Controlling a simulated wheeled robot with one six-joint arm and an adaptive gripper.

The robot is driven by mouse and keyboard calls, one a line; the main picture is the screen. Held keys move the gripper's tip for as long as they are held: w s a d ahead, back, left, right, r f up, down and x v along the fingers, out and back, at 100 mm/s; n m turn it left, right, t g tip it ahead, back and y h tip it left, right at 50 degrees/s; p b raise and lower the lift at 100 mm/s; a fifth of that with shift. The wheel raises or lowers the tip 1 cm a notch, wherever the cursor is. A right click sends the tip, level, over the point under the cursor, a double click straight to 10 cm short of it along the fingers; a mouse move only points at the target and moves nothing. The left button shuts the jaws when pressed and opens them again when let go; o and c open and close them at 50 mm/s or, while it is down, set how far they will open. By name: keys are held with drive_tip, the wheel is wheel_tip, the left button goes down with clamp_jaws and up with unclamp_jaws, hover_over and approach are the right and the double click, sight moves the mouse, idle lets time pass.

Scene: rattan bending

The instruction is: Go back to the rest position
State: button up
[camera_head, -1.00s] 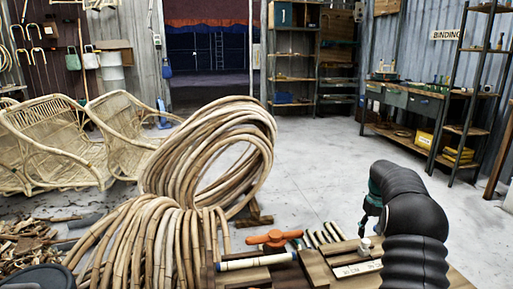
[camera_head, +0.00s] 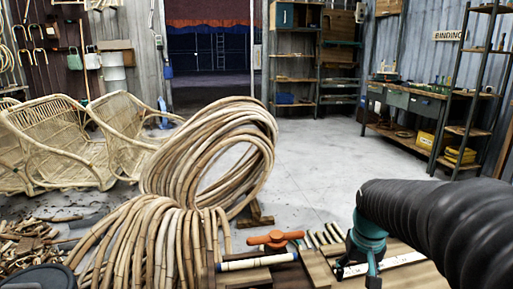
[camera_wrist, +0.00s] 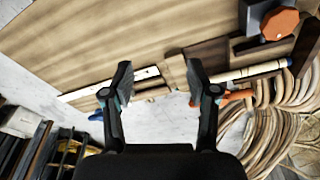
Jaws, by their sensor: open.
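My gripper (camera_head: 366,268) hangs at the lower right of the head view, over the workbench, below my black sleeved arm. In the wrist view its two dark fingers (camera_wrist: 160,84) stand wide apart with nothing between them. The brown wooden bench top (camera_wrist: 110,45) lies beyond and below the fingers. Part of the bench front at the right is hidden by my arm in the head view.
An orange-handled clamp (camera_head: 274,239) and a pale rod with blue ends (camera_head: 258,261) lie on the bench. A white ruler (camera_head: 398,263) is right of my gripper. Large rattan coils (camera_head: 215,150) stand left. The grey floor (camera_head: 312,160) behind is clear.

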drive_tip(key=s+a+r+n+t, duration=0.1)
drive_tip(key=s+a+r, duration=0.1)
drive_tip(key=s, duration=0.5)
drive_tip(key=s+a+r+t, duration=0.2)
drive_tip(key=s+a, duration=0.3)
drive_tip(key=s, duration=0.3)
drive_tip(key=shift+s+n+t, duration=0.15)
drive_tip(key=shift+n+t, duration=0.15)
drive_tip(key=shift+n, duration=0.1)
drive_tip(key=shift+r, duration=0.1)
idle(0.8)
